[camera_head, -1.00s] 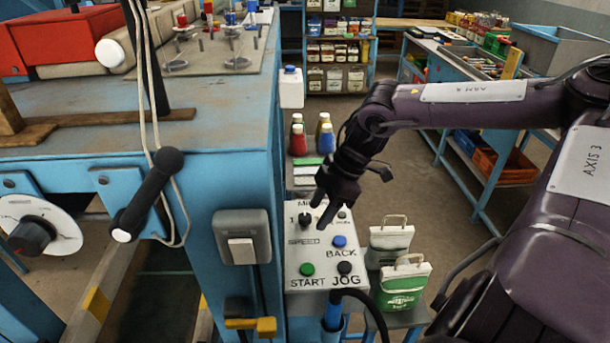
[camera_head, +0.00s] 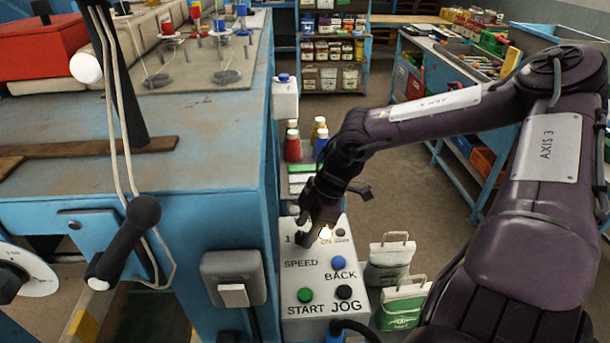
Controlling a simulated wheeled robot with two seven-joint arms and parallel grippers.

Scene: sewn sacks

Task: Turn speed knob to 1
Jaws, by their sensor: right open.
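The control panel (camera_head: 312,270) is a light grey box face on the right side of the blue machine. It carries a "SPEED" label with a "1" mark above and to its left. My right gripper (camera_head: 314,234) is over the upper part of the panel, fingers pointing down, open. The dark speed knob is at the fingertips, mostly hidden by them. I cannot tell its pointer direction or whether the fingers touch it. My left gripper is not in view.
Below on the panel are a blue BACK button (camera_head: 338,263), a green START button (camera_head: 305,295) and a black JOG button (camera_head: 344,292). Bottles (camera_head: 292,146) stand behind the panel.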

